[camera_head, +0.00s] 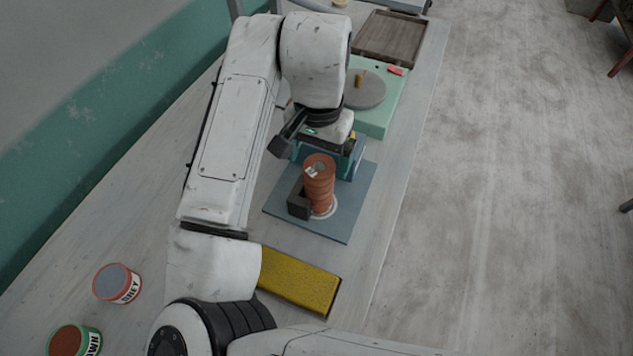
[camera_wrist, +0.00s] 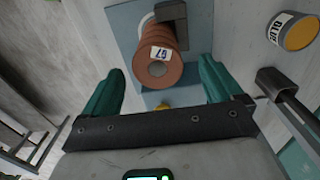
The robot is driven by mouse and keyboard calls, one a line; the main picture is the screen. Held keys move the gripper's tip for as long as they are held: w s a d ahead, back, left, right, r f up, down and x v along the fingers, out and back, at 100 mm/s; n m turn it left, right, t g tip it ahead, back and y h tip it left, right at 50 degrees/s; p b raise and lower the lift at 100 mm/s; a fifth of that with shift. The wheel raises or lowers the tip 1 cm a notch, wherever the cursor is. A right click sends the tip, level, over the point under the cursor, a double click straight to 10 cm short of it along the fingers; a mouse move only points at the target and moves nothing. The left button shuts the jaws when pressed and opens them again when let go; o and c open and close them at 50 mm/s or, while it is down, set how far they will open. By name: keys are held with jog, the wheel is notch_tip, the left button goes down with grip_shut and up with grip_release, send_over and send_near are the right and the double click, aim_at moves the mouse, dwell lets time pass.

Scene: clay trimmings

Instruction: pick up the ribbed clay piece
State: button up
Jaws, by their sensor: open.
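The ribbed clay piece (camera_head: 319,183) is an orange-brown ringed cylinder standing on a blue-grey mat (camera_head: 338,222). A small white label marked "67" is on it, and it also shows in the wrist view (camera_wrist: 161,60) with a hole in its near end. My gripper (camera_head: 325,150) is just behind it in the head view, partly hidden by my arm. In the wrist view my gripper (camera_wrist: 158,88) has its two teal fingers spread wide, one on each side of the piece's near end, with gaps between. The gripper holds nothing.
A dark block (camera_head: 298,200) stands against the piece's left side. A yellow sponge-like slab (camera_head: 299,281) lies in front. A green wheel unit (camera_head: 380,115) and a wooden tray (camera_head: 391,38) are behind. Two labelled tins, one red-rimmed (camera_head: 117,283) and one green (camera_head: 75,341), stand front left.

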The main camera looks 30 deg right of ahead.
aim_at(318, 169)
jog(key=shift+s+f+p, duration=0.15)
jog(key=shift+f+p, duration=0.6)
jog(key=shift+f, duration=2.35)
jog(key=shift+r, duration=0.1)
jog(key=c, duration=1.7)
grip_shut()
